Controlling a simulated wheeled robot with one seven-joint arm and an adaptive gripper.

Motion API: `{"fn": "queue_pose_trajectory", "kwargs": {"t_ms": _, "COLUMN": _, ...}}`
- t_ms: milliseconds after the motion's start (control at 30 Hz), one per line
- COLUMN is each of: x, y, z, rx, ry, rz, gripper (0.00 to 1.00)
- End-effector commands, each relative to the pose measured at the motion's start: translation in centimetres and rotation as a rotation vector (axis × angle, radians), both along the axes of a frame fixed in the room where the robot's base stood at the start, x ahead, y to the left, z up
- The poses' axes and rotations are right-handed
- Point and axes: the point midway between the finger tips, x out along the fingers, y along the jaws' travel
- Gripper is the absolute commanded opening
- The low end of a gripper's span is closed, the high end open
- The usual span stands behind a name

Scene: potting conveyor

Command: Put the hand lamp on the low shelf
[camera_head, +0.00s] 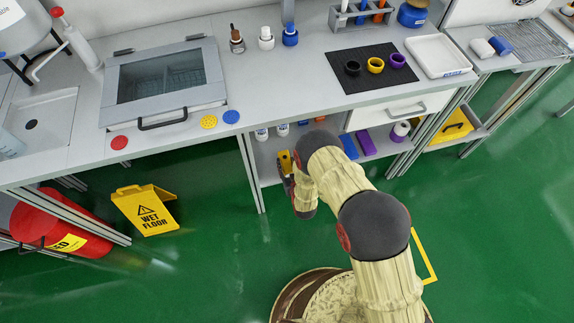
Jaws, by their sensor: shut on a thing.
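The hand lamp appears to be the small yellow thing (285,159) at the end of my arm, at the left part of the low shelf. My gripper (288,174) is dark and seen from above and behind, and it is shut on this lamp. The low shelf (268,172) is the grey board under the worktop, between the table legs. The lamp is at the shelf's front opening; I cannot tell whether it touches the board. My arm hides the middle of the shelf and part of the gripper.
White bottles (261,134), a blue box (348,146), a purple box (367,143) and a white roll (400,131) are on the shelf. The worktop (280,80) overhangs it. A wet floor sign (150,212) and a red bin (62,222) stand at the left. Green floor is clear between.

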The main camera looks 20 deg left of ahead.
Motion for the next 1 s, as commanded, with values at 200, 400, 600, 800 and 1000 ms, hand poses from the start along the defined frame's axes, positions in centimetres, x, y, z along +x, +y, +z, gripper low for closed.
{"fn": "queue_pose_trajectory", "kwargs": {"t_ms": 200, "x": -0.01, "y": 0.0, "z": -0.07, "rx": 0.0, "ry": 0.0, "rz": 0.0, "gripper": 0.1}}
{"fn": "queue_pose_trajectory", "kwargs": {"t_ms": 400, "x": -0.01, "y": -0.01, "z": -0.17, "rx": 0.0, "ry": 0.0, "rz": 0.0, "gripper": 0.46}}
{"fn": "queue_pose_trajectory", "kwargs": {"t_ms": 600, "x": -0.02, "y": -0.01, "z": -0.17, "rx": 0.0, "ry": 0.0, "rz": 0.0, "gripper": 0.55}}
{"fn": "queue_pose_trajectory", "kwargs": {"t_ms": 800, "x": -0.03, "y": -0.03, "z": -0.18, "rx": 0.0, "ry": 0.0, "rz": 0.0, "gripper": 0.55}}
{"fn": "queue_pose_trajectory", "kwargs": {"t_ms": 1000, "x": -0.68, "y": -0.41, "z": 0.38, "rx": -0.002, "ry": 0.003, "rz": 0.0, "gripper": 0.55}}
